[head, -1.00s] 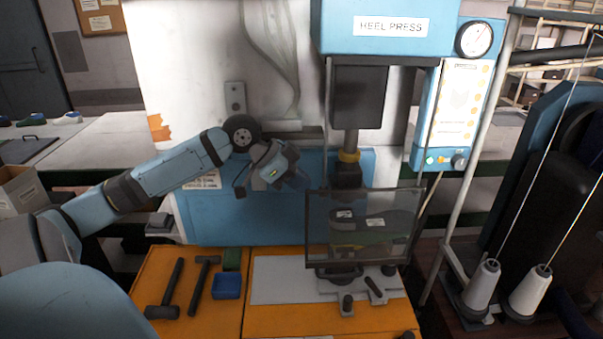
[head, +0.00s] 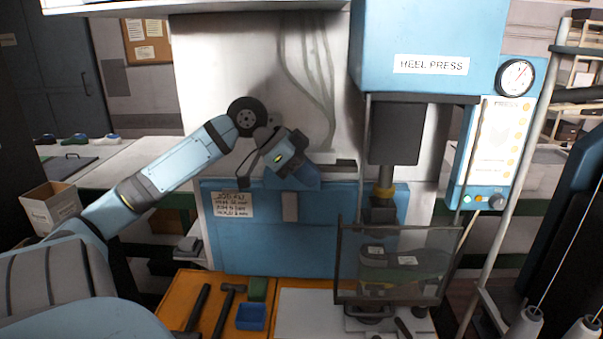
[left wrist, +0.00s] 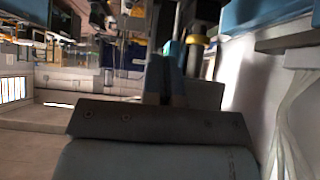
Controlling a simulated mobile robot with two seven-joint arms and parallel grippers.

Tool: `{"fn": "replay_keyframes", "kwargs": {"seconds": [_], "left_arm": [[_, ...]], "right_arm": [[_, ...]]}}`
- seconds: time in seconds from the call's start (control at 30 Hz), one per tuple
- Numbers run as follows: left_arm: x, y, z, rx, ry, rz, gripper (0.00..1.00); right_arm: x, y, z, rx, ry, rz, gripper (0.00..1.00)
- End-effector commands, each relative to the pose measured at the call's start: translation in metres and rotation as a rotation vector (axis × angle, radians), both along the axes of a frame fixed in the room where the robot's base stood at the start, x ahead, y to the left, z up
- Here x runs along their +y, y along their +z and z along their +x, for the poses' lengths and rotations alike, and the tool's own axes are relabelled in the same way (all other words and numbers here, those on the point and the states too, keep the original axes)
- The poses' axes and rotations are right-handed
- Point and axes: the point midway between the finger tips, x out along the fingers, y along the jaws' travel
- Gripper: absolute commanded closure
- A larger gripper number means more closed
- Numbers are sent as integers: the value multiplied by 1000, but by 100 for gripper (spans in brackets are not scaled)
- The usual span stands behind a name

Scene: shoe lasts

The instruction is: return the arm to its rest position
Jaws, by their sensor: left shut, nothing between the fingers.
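My left arm reaches in from the left in the head view. Its gripper (head: 291,180) hangs in front of the heel press, left of the ram, and looks small and partly turned away. The left wrist view shows its fingers (left wrist: 165,88) close together, shut with nothing held. The heel press (head: 430,40) is blue, with a clear guard (head: 397,285) in front of its lower part. A dark last-like shape with pale labels shows through the guard. My right gripper is not in view.
A blue tray (head: 251,317), a green block (head: 257,288) and hammers (head: 228,300) lie on the orange bench top (head: 190,283). A cardboard box (head: 50,203) stands at left. White thread cones (head: 523,328) stand at lower right. A side bench (head: 120,165) is behind the arm.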

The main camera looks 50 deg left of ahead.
Motion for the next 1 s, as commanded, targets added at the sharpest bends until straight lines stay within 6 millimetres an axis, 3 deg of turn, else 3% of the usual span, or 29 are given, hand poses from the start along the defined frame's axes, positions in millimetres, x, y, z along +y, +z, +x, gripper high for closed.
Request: {"fn": "replay_keyframes", "kwargs": {"seconds": [0.4, 0.57, 0.67, 0.77, 0.9, 1.0], "left_arm": [[10, 15, -11, 1, 0, 1, 100], [9, -1, -11, 18, 11, 4, 100], [5, -43, -12, 62, 45, 16, 100], [-8, -110, -21, 131, 97, 43, 100], [-42, -208, -50, 234, 182, 94, 100], [-75, -263, -78, 294, 243, 130, 100]], "right_arm": [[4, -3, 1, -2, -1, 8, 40], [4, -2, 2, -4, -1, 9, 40], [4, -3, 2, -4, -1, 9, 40], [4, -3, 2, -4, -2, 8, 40], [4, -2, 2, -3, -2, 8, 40], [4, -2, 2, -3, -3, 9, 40]]}}
